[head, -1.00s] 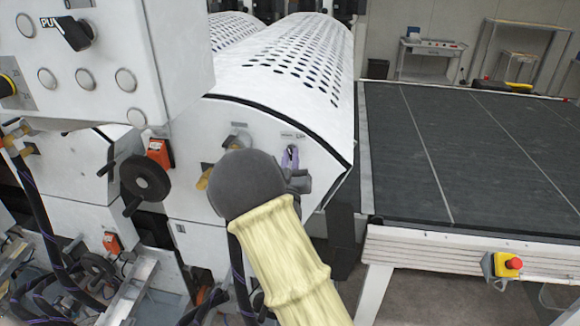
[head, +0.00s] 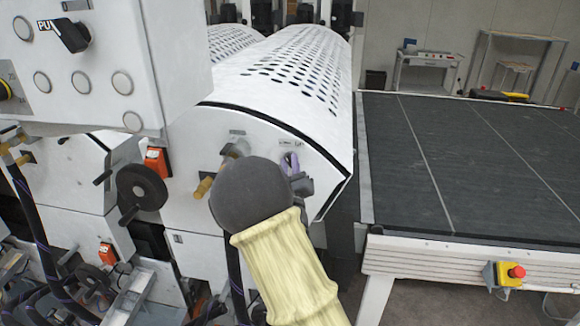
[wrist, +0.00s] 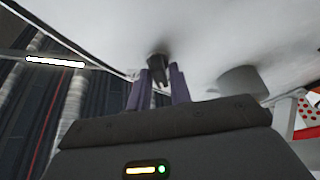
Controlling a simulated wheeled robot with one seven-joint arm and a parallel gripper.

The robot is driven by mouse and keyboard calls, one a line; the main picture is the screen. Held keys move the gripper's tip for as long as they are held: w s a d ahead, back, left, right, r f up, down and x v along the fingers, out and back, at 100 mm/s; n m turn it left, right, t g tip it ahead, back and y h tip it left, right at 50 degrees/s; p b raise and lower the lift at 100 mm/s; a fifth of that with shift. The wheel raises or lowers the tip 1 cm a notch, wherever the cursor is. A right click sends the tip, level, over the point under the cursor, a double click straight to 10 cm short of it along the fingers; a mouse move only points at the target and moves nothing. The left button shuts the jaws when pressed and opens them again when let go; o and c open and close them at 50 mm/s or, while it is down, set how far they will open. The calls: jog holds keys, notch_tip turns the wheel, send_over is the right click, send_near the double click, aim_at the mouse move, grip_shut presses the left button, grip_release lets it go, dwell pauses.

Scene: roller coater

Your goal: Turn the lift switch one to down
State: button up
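The lift switch is a small dark knob (wrist: 157,68) on the white machine face in the wrist view. In the head view it is largely hidden at my fingertips, under a small label on the end panel (head: 258,146) of the perforated cover. My gripper (head: 290,162) has purple fingers, which also show in the wrist view (wrist: 160,80). They stand apart, one on either side of the knob, close to the panel. Contact with the knob is not clear. The way the knob points is hard to read.
A second switch (head: 236,148) sits left of my gripper, with a brass-coloured fitting (head: 203,187) below it. A black handwheel (head: 142,187) and a control box (head: 95,60) are further left. A dark conveyor table (head: 470,160) stands at right, with a red emergency button (head: 516,271).

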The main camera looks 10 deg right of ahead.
jog(key=shift+o, duration=1)
jog(key=shift+s, duration=0.1)
jog(key=shift+f, duration=0.1)
jog(key=shift+s+f+b, duration=0.2)
jog(key=shift+s+b, duration=0.1)
jog(key=b+v, duration=1.2)
jog(key=v, duration=0.2)
jog(key=shift+s+a+f+b, duration=0.2)
jog(key=shift+s+a+b, duration=0.1)
jog(key=shift+s+b, duration=0.1)
jog(key=shift+b, duration=0.3)
